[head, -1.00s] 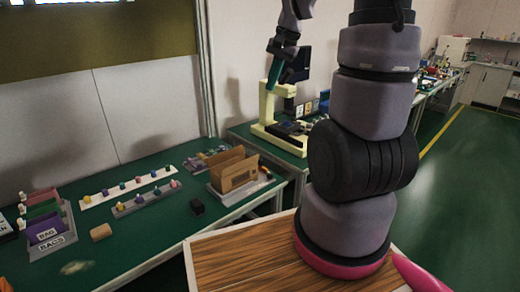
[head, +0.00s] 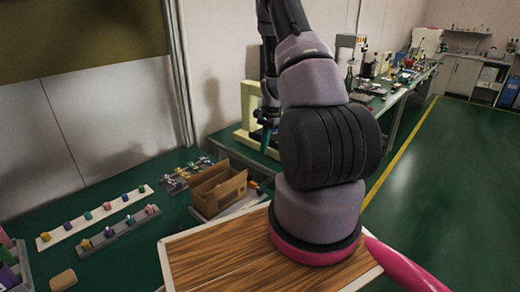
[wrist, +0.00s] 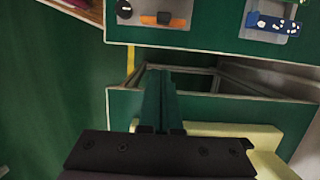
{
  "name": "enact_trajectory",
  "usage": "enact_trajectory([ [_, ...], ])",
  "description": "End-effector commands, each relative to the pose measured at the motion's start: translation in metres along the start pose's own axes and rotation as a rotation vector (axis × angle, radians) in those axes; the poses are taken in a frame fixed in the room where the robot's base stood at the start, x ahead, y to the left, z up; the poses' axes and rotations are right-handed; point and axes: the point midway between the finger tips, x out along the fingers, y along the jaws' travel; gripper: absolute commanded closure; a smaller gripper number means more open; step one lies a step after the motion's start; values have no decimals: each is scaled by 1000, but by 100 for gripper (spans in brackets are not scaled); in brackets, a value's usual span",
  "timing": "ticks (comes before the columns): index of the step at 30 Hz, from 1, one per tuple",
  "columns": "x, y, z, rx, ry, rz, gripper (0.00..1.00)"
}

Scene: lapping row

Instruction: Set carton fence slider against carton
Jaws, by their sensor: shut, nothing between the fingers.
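The open brown carton (head: 222,192) stands on a grey base (head: 243,204) near the right end of the green bench in the head view. A small orange part (head: 252,184) shows just right of the carton; I cannot tell whether it belongs to the fence slider. In the wrist view an orange part (wrist: 165,20) with a black knob lies on a grey plate near the bench edge. My gripper (head: 266,140) is shut and empty, away from the carton and in front of the cream frame. Its teal fingers (wrist: 160,85) point over the gap between benches.
The cream frame (head: 246,110) stands on the second bench, close to my gripper. Rails with coloured knobs (head: 97,214) lie left of the carton. A blue part with white dots (wrist: 272,23) sits on the bench. Open floor (head: 450,170) lies to the right.

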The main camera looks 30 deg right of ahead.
Motion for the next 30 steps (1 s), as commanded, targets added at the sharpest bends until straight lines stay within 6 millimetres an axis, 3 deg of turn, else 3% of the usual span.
enact_trajectory([
  [11,81,1,0,0,-2,2,100],
  [18,85,0,33,-1,0,0,100],
  [30,86,0,39,-1,0,0,100],
])
